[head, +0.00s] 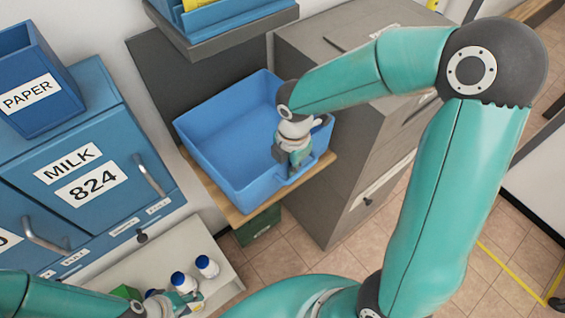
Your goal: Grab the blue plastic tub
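The blue plastic tub (235,131) stands open and upright on a wooden shelf board. The inside that I can see is empty. My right gripper (291,166) points down at the tub's near right rim, beside a handle-like slot in that wall. Its fingers overlap the rim in the picture, and I cannot tell whether they are closed on it. My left gripper (184,298) is low at the bottom left, near some white bottles, and is partly cut off. Its finger opening is too small to make out.
The wooden board (226,206) ends just under the tub. A grey cabinet (320,75) stands to the right. Blue mailboxes (85,160) and a blue PAPER bin (30,85) are at left. Bottles with blue caps (207,266) stand on a pale shelf below. Tiled floor is open at right.

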